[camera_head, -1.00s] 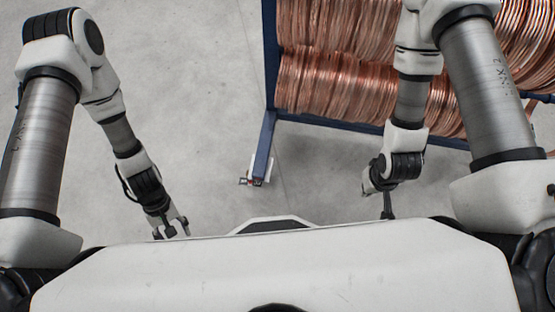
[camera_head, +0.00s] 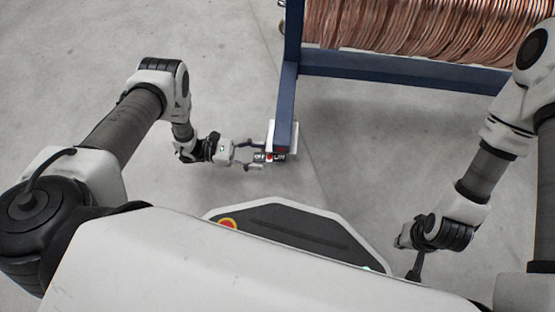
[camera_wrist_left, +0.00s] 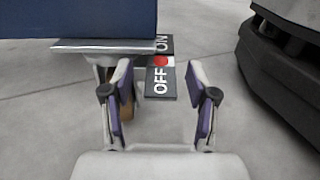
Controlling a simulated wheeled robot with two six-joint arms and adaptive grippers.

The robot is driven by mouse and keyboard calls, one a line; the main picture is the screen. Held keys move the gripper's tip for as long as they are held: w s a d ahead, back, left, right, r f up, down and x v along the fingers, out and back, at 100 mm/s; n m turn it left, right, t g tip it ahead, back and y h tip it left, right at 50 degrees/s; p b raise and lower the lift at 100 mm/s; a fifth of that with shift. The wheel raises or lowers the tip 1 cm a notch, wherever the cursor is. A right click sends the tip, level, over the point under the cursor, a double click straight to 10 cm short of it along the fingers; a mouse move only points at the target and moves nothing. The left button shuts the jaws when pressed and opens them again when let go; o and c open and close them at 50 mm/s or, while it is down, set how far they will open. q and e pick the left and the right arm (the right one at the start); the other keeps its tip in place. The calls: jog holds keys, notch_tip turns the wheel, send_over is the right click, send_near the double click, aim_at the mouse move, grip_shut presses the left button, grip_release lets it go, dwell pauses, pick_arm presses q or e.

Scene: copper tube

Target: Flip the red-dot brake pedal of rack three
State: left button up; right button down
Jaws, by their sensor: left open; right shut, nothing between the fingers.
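The brake pedal (camera_head: 270,157) is a dark plate with a red dot between white OFF and ON lettering, at the foot of the blue rack (camera_head: 289,95). In the left wrist view the pedal (camera_wrist_left: 158,82) has OFF on the near part and ON on the far part, partly under the rack's plate. My left gripper (camera_head: 256,156) is open, with its fingertips beside the pedal's OFF end; in the left wrist view its fingers (camera_wrist_left: 161,92) stand on either side of that end. Contact cannot be told. My right gripper (camera_head: 414,272) is shut and empty, low at the right, away from the rack.
Copper tube coils (camera_head: 420,30) fill the rack above its blue lower beam (camera_head: 400,70). A caster wheel (camera_wrist_left: 127,105) shows under the rack beside the pedal. My dark base is close at the right of the left wrist view. The grey floor at left is clear.

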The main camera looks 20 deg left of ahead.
aim_at(271, 157)
pick_arm(q)
jog(key=d, duration=0.2)
jog(key=w+d+b, duration=0.1)
jog(key=d, duration=0.1)
jog(key=shift+d, duration=0.75)
grip_shut()
